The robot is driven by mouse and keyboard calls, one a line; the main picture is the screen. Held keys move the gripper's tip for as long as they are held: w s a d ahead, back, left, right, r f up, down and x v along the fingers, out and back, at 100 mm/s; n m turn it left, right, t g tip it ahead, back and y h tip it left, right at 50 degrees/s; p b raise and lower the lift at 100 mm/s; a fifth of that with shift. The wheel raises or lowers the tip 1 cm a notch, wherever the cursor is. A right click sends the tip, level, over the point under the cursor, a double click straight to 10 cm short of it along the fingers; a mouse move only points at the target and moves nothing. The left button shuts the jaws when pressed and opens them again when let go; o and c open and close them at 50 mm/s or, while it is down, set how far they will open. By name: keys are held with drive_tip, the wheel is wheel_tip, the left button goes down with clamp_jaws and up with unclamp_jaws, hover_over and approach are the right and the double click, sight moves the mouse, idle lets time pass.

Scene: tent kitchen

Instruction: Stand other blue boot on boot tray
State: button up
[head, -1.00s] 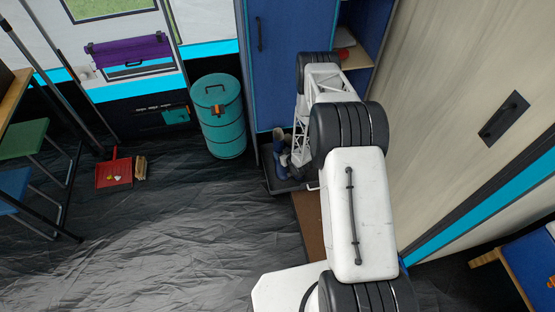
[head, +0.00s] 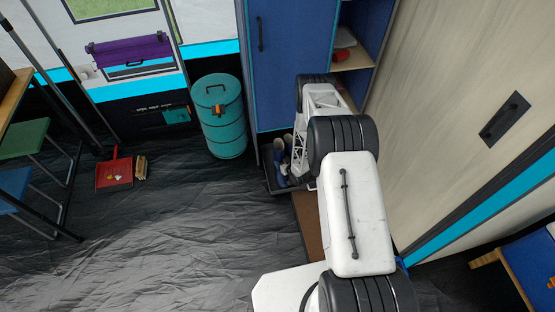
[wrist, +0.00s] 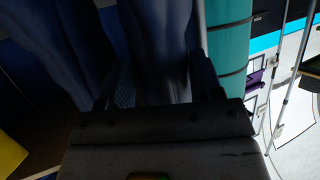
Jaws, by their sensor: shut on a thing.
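A blue boot (wrist: 160,50) fills the middle of the wrist view, between the two fingers of my gripper (wrist: 155,82), which is shut on it. A second blue boot (wrist: 82,35) stands close beside it on the left in that view. In the head view a blue boot (head: 280,158) shows upright at the black boot tray (head: 271,184), at the foot of the blue cabinet. I cannot tell which of the two boots this is. My arm hides the gripper and part of the tray there. Whether the held boot touches the tray cannot be seen.
The blue cabinet (head: 290,70) rises behind the tray, with an open shelf (head: 354,59) at its right. A teal canister (head: 219,118) stands to the left of the tray. A red dustpan (head: 114,173) lies further left.

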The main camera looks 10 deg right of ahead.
drive_tip(key=shift+w, duration=0.1)
idle(0.3)
drive_tip(key=shift+w+a, duration=0.4)
drive_tip(key=shift+w, duration=0.5)
drive_tip(key=shift+w+a, duration=0.4)
drive_tip(key=shift+w, duration=0.45)
drive_tip(key=shift+f, duration=0.75)
drive_tip(key=o, duration=1.2)
drive_tip(key=shift+s+d+r, duration=0.15)
drive_tip(key=shift+s+r, duration=0.1)
drive_tip(key=shift+s, duration=0.1)
drive_tip(key=v, duration=1.1)
